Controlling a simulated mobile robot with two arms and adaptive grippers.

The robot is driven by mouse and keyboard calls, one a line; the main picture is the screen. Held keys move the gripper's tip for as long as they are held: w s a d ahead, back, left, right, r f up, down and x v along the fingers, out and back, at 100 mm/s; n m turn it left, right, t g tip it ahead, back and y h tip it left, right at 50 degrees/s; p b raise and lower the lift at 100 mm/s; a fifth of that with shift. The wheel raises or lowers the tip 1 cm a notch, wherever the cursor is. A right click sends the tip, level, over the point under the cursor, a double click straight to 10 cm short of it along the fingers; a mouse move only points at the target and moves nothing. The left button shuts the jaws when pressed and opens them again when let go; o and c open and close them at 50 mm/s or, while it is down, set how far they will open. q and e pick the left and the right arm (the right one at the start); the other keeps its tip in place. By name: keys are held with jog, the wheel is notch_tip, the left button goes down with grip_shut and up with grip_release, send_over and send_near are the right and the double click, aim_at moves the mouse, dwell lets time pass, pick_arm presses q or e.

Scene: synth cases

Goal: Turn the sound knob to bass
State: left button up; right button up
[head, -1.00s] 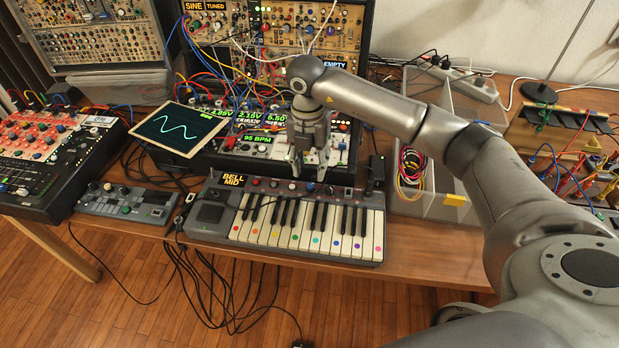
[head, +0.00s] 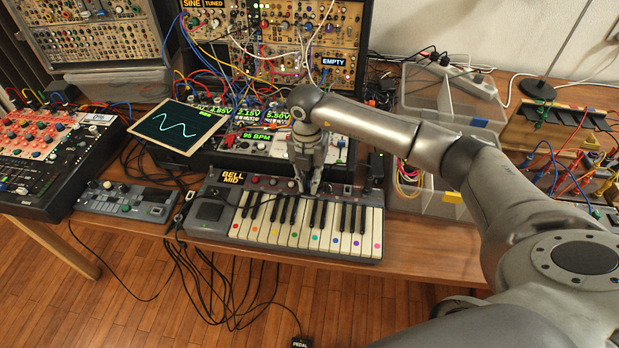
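The keyboard (head: 208,226) lies at the table's front edge. Its small display (head: 233,177) reads BELL and MID in yellow. A row of small knobs (head: 273,183) runs along its top panel, right of the display; I cannot read their labels. My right gripper (head: 309,190) points straight down with its fingertips at this panel, right of the row's middle, just behind the keys. The fingers look close together and cover the part of the panel under them. I cannot tell whether a knob is between them. My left gripper is not in view.
A modular rack (head: 345,100) with patch cables stands behind. A tilted screen (head: 178,128) shows a wave. A small grey device (head: 128,203) lies left of the keyboard, a red-panel mixer (head: 55,150) farther left. A grey tray (head: 440,205) with cables stands right.

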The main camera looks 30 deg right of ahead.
aim_at(308, 182)
jog(key=shift+f+n+b, duration=0.1)
jog(key=shift+n+b, duration=0.55)
jog(key=shift+n, duration=0.35)
grip_shut()
jog(key=shift+n+b, duration=0.45)
jog(key=shift+n, duration=0.75)
jog(key=o, duration=0.8)
grip_release()
jog(key=shift+r, duration=0.35)
notch_tip(308, 182, up, 12)
jog(key=shift+a+f, duration=0.2)
